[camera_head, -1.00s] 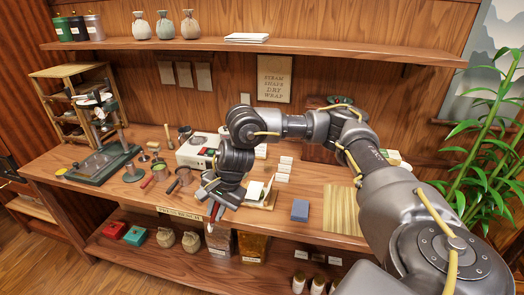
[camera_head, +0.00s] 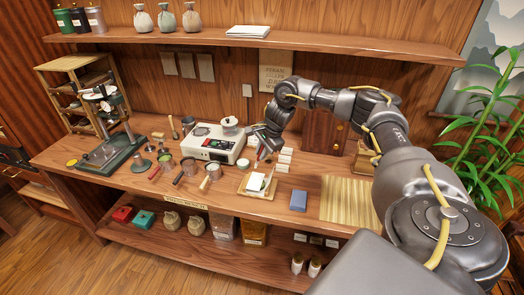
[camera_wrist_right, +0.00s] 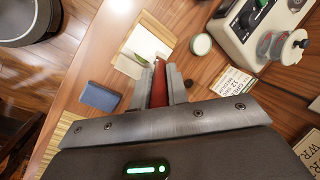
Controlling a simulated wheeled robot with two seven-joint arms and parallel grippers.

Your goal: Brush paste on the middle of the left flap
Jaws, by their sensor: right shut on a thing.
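A white paper wrapper (camera_head: 256,182) lies on a small wooden tray (camera_head: 244,192) near the front middle of the counter. In the right wrist view the wrapper (camera_wrist_right: 152,42) shows a separate pale flap (camera_wrist_right: 127,67) and a green patch between them. My right gripper (camera_head: 264,146) is above and behind the tray, near the small white cards. In the wrist view it (camera_wrist_right: 160,88) is shut on a red handle (camera_wrist_right: 159,84), pointing toward the wrapper. The handle's far end is too small to read. My left gripper is out of view.
A small round pot (camera_wrist_right: 201,44) stands beside the tray. A blue block (camera_head: 298,200) and a bamboo mat (camera_head: 347,201) lie to the right. The white machine (camera_head: 213,144) is at the back left; white cards (camera_head: 285,160) stand behind the tray.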

